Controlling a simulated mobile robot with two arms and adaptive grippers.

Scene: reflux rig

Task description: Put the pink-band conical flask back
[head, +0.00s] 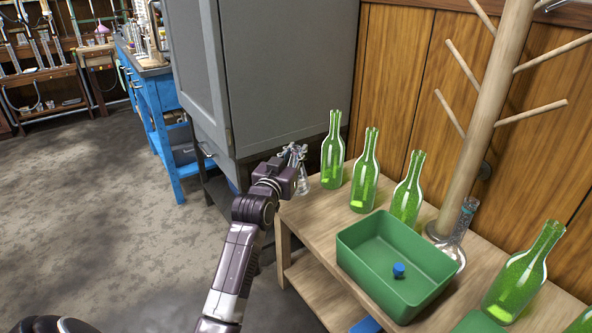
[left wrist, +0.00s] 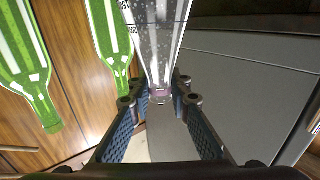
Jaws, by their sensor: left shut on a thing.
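My left gripper (head: 294,156) is over the far left corner of the wooden table, beside the grey cabinet. It is shut on a clear glass conical flask (head: 303,184), partly hidden by the gripper in the head view. In the left wrist view the flask (left wrist: 160,45) has dark graduation marks and a small pinkish band near the fingers. The fingers (left wrist: 158,98) are on both sides of its narrow end. I cannot tell whether the flask's base touches the table. My right gripper is not in view.
Several green bottles (head: 364,180) stand along the table's back edge, one close right of the held flask. A green bin (head: 372,262) with a blue item (head: 398,270) stands in front. A wooden peg stand (head: 480,130) and another glass flask (head: 455,240) are further right. The grey cabinet (head: 270,70) rises behind.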

